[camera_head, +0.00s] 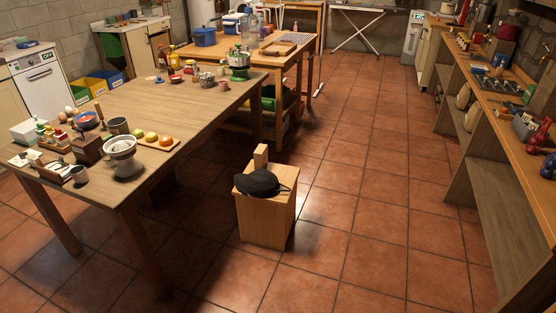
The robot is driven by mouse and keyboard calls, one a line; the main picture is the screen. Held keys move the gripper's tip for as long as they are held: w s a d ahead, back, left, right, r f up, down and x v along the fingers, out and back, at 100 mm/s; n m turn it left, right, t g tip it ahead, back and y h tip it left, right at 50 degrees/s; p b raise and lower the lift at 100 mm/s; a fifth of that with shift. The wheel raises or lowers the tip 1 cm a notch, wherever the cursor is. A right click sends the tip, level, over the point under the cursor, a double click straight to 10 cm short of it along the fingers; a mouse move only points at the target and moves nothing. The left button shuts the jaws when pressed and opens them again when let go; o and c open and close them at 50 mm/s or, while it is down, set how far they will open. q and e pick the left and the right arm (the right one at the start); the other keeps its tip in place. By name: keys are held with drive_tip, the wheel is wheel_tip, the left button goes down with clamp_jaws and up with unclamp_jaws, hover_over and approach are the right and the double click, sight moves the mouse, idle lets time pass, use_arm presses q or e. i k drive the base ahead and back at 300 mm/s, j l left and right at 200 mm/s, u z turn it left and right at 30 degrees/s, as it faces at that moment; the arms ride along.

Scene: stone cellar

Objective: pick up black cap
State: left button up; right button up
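The black cap (259,183) lies on top of a small light-wood stool or block (267,219) standing on the tiled floor near the middle of the view. A wooden upright piece (261,156) rises from the block just behind the cap. The cap's brim appears to point to the right. Nothing touches the cap from above. Neither of my grippers shows in the head view.
A long wooden table (186,104) with fruit, pots and jars stands to the left of the block. A second table (290,61) stands behind it. A wooden counter (489,82) with open shelves runs along the right. The tiled floor (372,215) between is clear.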

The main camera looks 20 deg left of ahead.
sight(261, 183)
drive_tip(key=i+u, duration=0.2)
drive_tip(key=i, duration=0.5)
drive_tip(key=i+l+u, duration=0.2)
drive_tip(key=i, duration=0.5)
drive_tip(key=i+u, duration=0.3)
drive_tip(key=i, duration=0.15)
drive_tip(key=i+l+u, duration=0.1)
drive_tip(key=i+u, duration=0.15)
drive_tip(key=i, duration=0.2)
drive_tip(key=i+l+u, duration=0.3)
drive_tip(key=i+j, duration=0.1)
